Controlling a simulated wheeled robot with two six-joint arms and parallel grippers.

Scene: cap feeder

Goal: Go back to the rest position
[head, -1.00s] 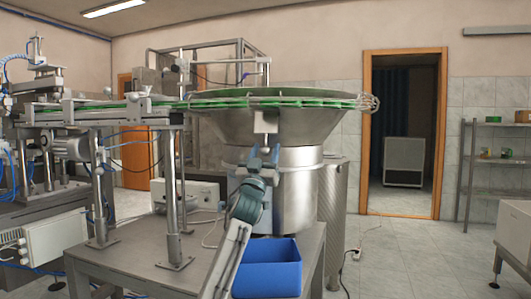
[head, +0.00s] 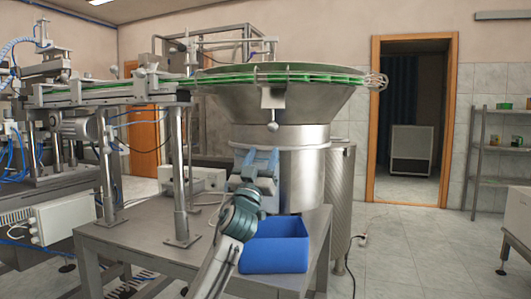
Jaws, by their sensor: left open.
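My left arm comes in from the bottom, and its left gripper (head: 257,160) is in front of the steel drum of the cap feeder (head: 292,175). The gripper is open, with two blue-grey fingers pointing up and apart. I see nothing between the fingers. The feeder's wide bowl (head: 320,103) with a green rim stands above and behind it. My right gripper is not in view.
A blue bin (head: 280,255) sits on the steel table (head: 130,240) just right of my left forearm. A conveyor rail (head: 110,95) on posts runs left from the bowl. Open floor and a doorway (head: 410,130) lie to the right.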

